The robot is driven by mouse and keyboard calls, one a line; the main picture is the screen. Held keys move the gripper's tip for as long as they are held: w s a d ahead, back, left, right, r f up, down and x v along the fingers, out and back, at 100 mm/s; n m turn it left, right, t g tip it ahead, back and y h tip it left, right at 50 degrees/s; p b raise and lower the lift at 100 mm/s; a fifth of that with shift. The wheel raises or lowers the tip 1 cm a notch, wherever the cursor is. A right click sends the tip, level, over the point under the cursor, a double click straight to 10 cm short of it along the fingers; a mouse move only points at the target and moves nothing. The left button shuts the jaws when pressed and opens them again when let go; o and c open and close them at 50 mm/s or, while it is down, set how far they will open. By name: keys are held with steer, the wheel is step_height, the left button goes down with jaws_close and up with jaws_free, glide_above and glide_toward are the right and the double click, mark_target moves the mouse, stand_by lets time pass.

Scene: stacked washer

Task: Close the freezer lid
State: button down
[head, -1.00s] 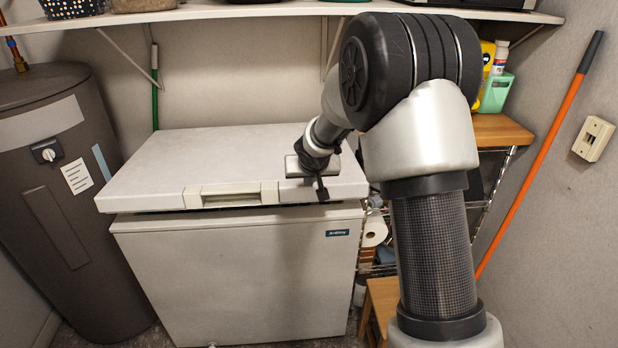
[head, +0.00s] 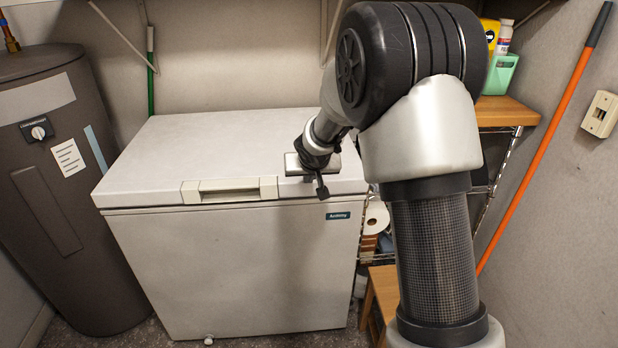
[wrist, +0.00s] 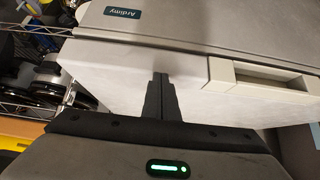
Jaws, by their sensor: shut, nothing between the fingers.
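The white chest freezer (head: 235,265) stands in the middle of the head view. Its lid (head: 215,145) lies flat on the body, with only a thin dark seam along the front. The lid handle (head: 230,190) is at the front edge; it also shows at the right of the wrist view (wrist: 270,80). My gripper (head: 322,190) is at the front right part of the lid, right of the handle. In the wrist view its fingers (wrist: 160,85) are together and empty, against or just over the lid's front face. Whether they touch cannot be told.
A dark water heater (head: 55,190) stands close on the left. A wire shelf rack with a wooden top (head: 505,112) and a small wooden stool (head: 385,292) are on the right. An orange-handled pole (head: 545,140) leans on the right wall.

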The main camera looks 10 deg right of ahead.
steer(key=shift+s+f, duration=0.4)
steer(key=shift+f, duration=0.4)
steer(key=w+d+r+p+v, duration=0.1)
steer(key=d+p+v, duration=0.1)
steer(key=v, duration=0.9)
steer(key=d+p+v, duration=0.1)
steer(key=p+v, duration=0.1)
steer(key=v, duration=0.9)
steer(key=s+d+r+g, duration=0.1)
steer(key=s+r, duration=0.1)
steer(key=s, duration=1.1)
steer(key=s+d+r+g, duration=0.1)
steer(key=s, duration=1.1)
step_height(320, 180, up, 16)
steer(key=p, duration=1.6)
steer(key=shift+s+a+r+g, duration=0.15)
steer(key=shift+s+r+g, duration=0.1)
steer(key=shift+s+g, duration=0.1)
